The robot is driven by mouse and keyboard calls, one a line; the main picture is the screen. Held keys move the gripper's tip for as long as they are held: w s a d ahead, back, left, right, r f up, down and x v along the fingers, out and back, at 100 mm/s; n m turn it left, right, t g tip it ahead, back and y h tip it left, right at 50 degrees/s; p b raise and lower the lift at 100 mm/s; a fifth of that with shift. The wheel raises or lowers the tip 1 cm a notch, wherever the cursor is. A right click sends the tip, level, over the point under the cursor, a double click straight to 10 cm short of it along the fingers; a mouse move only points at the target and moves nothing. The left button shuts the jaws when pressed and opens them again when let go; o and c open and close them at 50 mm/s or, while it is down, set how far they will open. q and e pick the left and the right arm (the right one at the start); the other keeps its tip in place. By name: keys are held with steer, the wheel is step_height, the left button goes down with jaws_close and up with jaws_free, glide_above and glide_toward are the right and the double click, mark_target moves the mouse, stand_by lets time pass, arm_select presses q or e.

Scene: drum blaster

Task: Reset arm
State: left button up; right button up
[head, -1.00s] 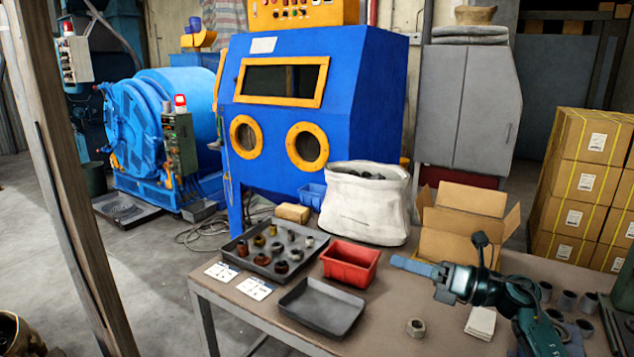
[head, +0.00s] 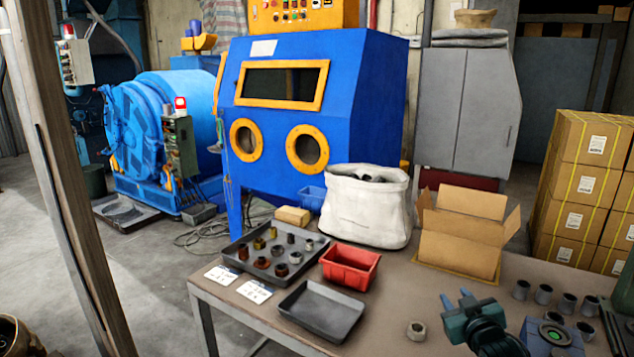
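My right gripper (head: 457,297) is above the right front of the workbench (head: 400,290), with its fingers toward the far side. It is seen from behind, and its finger gap is not clear. No held object shows. A metal nut (head: 416,330) lies on the bench to its left, apart from it. My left gripper is not in view.
A red bin (head: 350,267), an empty grey tray (head: 321,310) and a tray of fittings (head: 236,257) are on the left of the bench. An open carton (head: 458,252) and a white sack (head: 366,213) stand behind. Several grey cups (head: 544,294) stand at right.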

steer(key=s+a+f+g+y, duration=0.1)
steer(key=s+a+f+g, duration=0.1)
steer(key=s+a+f, duration=0.45)
steer(key=s+a+f+g+y, duration=0.15)
steer(key=s+a+f, duration=0.25)
steer(key=s+f, duration=0.5)
steer(key=s+a+g, duration=0.1)
steer(key=s+a, duration=0.1)
steer(key=s, duration=0.7)
steer(key=s+a+f+y, duration=0.1)
steer(key=s+a, duration=0.2)
steer(key=s, duration=0.6)
steer(key=shift+s+a+g, duration=0.15)
steer(key=shift+a+g, duration=0.15)
steer(key=shift+g, duration=0.05)
